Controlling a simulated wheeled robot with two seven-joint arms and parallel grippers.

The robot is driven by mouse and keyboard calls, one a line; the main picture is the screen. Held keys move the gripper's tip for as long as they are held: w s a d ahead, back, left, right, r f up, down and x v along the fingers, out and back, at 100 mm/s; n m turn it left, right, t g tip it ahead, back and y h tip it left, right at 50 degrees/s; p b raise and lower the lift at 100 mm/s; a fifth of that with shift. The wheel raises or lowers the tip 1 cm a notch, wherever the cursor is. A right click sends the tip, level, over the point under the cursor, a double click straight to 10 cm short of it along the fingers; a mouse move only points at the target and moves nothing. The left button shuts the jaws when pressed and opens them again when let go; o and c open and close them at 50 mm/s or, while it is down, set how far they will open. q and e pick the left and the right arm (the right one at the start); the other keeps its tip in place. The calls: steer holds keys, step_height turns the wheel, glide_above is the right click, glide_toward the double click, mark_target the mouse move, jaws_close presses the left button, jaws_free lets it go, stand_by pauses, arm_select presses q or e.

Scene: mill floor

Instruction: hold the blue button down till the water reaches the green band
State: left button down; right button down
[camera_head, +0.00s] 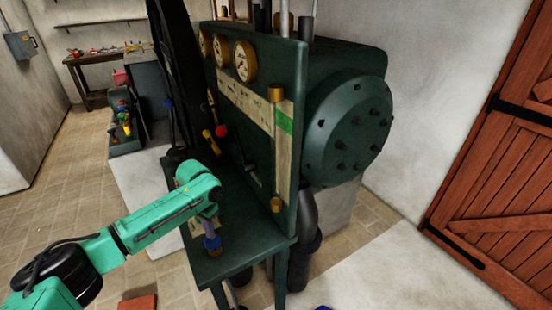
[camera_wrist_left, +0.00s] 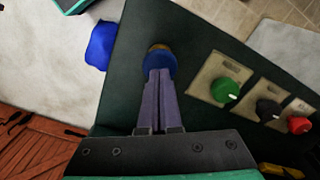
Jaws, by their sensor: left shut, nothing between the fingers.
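The blue button (camera_head: 212,243) stands on a brass collar on the dark green bench of the machine. It also shows in the left wrist view (camera_wrist_left: 160,62), right at the fingertips. My left gripper (camera_head: 210,228) is shut and empty, its tips over the button and seemingly touching it; how far the button is pressed I cannot tell. The green band (camera_head: 284,121) is on the cream scale of the upright panel, beside the gauge tube between an upper brass fitting (camera_head: 276,93) and a lower one (camera_head: 276,204). The water level is too small to make out. My right gripper is not in view.
Green (camera_wrist_left: 225,90), black (camera_wrist_left: 268,109) and red (camera_wrist_left: 298,124) knobs sit on plates beside the button. Round dials (camera_head: 245,61) top the panel. A flanged drum (camera_head: 350,128) is behind it. A wooden door (camera_head: 500,200) is at the right.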

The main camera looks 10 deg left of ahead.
arm_select(q)
steer(key=shift+f, duration=0.35)
steer(key=shift+f+b, duration=0.5)
steer(key=shift+f, duration=0.6)
stand_by(6.5)
